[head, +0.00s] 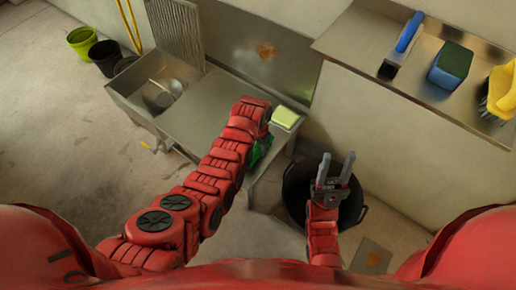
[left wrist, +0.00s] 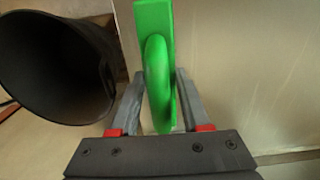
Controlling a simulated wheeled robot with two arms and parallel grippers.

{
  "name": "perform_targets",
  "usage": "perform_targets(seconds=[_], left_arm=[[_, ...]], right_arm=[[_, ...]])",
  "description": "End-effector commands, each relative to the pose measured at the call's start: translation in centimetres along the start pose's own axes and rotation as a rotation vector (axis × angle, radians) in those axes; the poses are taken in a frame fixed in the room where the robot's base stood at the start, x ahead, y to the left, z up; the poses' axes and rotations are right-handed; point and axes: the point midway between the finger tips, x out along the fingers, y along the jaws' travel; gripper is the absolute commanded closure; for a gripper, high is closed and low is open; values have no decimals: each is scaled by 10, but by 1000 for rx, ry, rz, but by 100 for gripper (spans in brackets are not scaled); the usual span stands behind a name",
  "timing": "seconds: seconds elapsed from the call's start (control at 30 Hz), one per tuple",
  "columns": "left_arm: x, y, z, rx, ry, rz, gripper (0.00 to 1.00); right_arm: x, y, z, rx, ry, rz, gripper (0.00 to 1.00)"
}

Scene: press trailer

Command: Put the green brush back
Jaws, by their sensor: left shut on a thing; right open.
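The green brush (left wrist: 158,60) is between the fingers of my left gripper (left wrist: 158,95), which is shut on its handle in the left wrist view. In the head view only a small part of the green brush (head: 262,150) shows beside my left arm, near the right end of the metal counter. My arm hides the rest of it and the fingers there. My right gripper (head: 334,172) is open and empty, over the black bucket in the head view. A steel shelf (head: 352,47) on the wall holds other cleaning tools.
The shelf carries a blue brush (head: 408,35), a blue-and-green sponge (head: 450,66) and a yellow brush (head: 503,88). A pale green block (head: 285,117) lies at the counter's (head: 205,118) right end. A black bucket (head: 297,190) stands on the floor right of the counter.

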Motion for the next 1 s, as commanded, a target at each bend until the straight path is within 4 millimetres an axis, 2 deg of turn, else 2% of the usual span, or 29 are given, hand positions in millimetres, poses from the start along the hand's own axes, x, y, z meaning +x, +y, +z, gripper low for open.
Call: perform_targets(seconds=[0.2, 0.23, 0.4, 0.77, 0.87, 1.0], left_arm=[[2, 0, 0, 1, 1, 0, 100], [3, 0, 0, 1, 1, 0, 52], [2, 0, 0, 1, 1, 0, 23], [-3, 0, 0, 1, 1, 0, 23], [-14, 0, -1, 1, 4, 0, 23], [-41, 1, -1, 2, 6, -1, 23]], right_arm=[[-1, 0, 0, 0, 0, 0, 55], [-1, 0, 0, 0, 0, 0, 55], [0, 0, 0, 0, 0, 0, 55], [2, 0, 0, 0, 0, 0, 55], [5, 0, -1, 0, 0, 0, 55], [10, 0, -2, 0, 0, 0, 55]])
